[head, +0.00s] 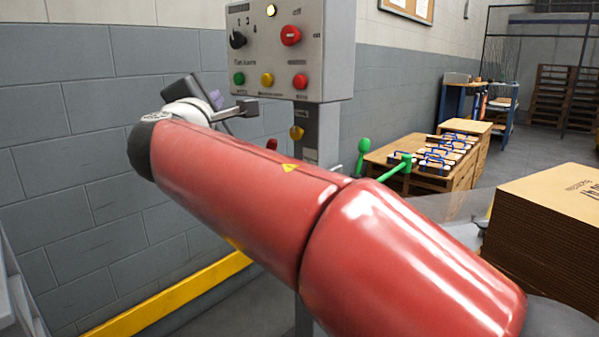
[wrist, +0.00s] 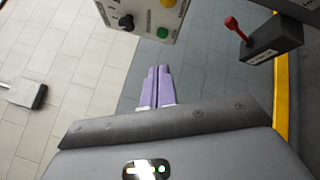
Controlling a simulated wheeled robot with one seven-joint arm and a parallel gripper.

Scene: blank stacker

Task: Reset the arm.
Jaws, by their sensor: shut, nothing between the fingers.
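My red arm (head: 240,195) reaches across the head view from the lower right to the upper left, in front of the control post. Its wrist end is in front of the grey block wall, left of the control panel (head: 330,85). In the wrist view my gripper (wrist: 157,72) shows two purple fingers side by side, closed together and empty. They point toward the wall, below the panel's lower edge (wrist: 172,32).
A lever with a red knob (wrist: 231,23) is at the wrist view's upper right. In the head view, green-knobbed handles (head: 405,161) stand behind my arm. Stacked cardboard (head: 540,225) is at right. A yellow rail (head: 170,296) runs along the wall base.

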